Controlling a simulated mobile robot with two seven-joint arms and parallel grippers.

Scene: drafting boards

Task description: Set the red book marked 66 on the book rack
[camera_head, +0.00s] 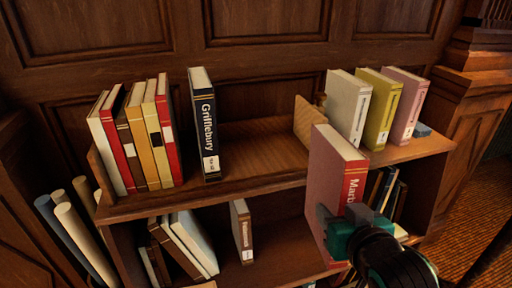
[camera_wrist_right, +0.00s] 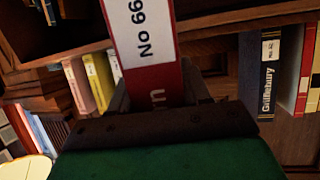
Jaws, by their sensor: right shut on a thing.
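The red book (camera_head: 327,190) has a pinkish-brown cover and a red spine with white letters starting "Marb". It is upright in front of the book rack (camera_head: 255,150), toward the right, its top rising above the upper shelf edge. My right gripper (camera_head: 343,222) is shut on its lower part. In the right wrist view the book (camera_wrist_right: 165,83) shows a white label reading "No 66", with the gripper (camera_wrist_right: 165,98) around its spine end. The rack's upper shelf has a bare stretch between the dark blue Griffelbury book (camera_head: 205,125) and a wooden bookend (camera_head: 308,124). My left gripper is not in view.
Several books (camera_head: 140,135) stand at the upper shelf's left end. White (camera_head: 345,108), yellow (camera_head: 377,110) and pink (camera_head: 405,105) books stand right of the bookend. The lower shelf holds leaning books and a brown one (camera_head: 242,232). Rolled tubes (camera_head: 80,235) stand at left.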

